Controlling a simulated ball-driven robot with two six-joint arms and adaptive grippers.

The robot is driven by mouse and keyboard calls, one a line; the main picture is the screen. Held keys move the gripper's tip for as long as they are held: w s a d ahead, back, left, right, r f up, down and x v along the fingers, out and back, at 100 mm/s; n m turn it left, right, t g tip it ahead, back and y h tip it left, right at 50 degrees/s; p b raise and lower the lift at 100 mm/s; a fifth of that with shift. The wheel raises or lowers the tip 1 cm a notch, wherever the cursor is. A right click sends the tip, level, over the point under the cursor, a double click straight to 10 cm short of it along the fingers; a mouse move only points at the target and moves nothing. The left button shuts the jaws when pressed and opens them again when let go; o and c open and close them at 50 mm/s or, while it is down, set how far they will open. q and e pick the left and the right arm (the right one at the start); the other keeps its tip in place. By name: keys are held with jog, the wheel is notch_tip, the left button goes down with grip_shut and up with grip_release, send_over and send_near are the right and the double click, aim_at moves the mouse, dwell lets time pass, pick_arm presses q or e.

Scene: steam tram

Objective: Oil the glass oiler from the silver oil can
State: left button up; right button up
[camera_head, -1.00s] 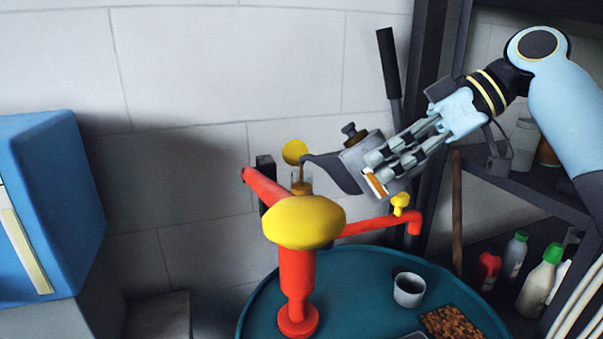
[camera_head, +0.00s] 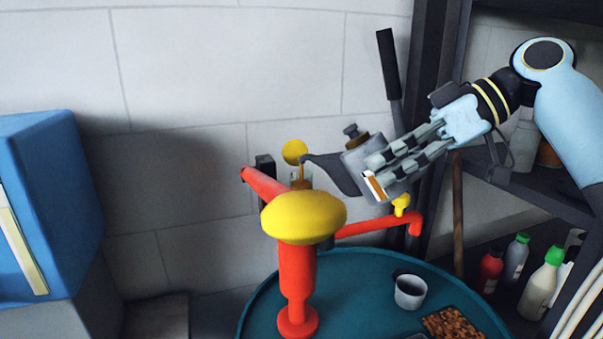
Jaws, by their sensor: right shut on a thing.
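My right gripper (camera_head: 373,175) is shut on the silver oil can (camera_head: 357,157), which hangs tilted with its spout pointing left. The dark spout (camera_head: 330,168) ends over the glass oiler (camera_head: 301,178), and a thin brown stream (camera_head: 302,172) shows between the spout tip and the glass. The glass oiler sits on the red pipework behind the yellow dome, which hides its lower part. A round yellow lid (camera_head: 294,152) stands up beside the oiler. My left gripper is not in view.
The red stand (camera_head: 297,290) with its yellow dome (camera_head: 304,217) rises from a teal round table (camera_head: 262,308). A grey cup (camera_head: 410,291) and a brown granular patch (camera_head: 454,323) are on the table. Shelves with bottles (camera_head: 541,280) stand right; a blue box (camera_head: 48,205) stands left.

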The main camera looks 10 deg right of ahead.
jog(key=shift+f, duration=0.1)
jog(key=shift+f+y+b, duration=0.25)
jog(key=shift+y+b, duration=0.05)
jog(key=shift+b, duration=0.3)
dwell(0.7)
jog(key=shift+d+f+t+b, duration=0.1)
jog(key=shift+f+t+b, duration=0.25)
jog(key=shift+b, duration=0.3)
jog(key=shift+r, duration=0.15)
dwell(0.5)
jog(key=shift+r+p, duration=0.35)
jog(key=shift+p, duration=0.55)
jog(key=shift+f, duration=0.2)
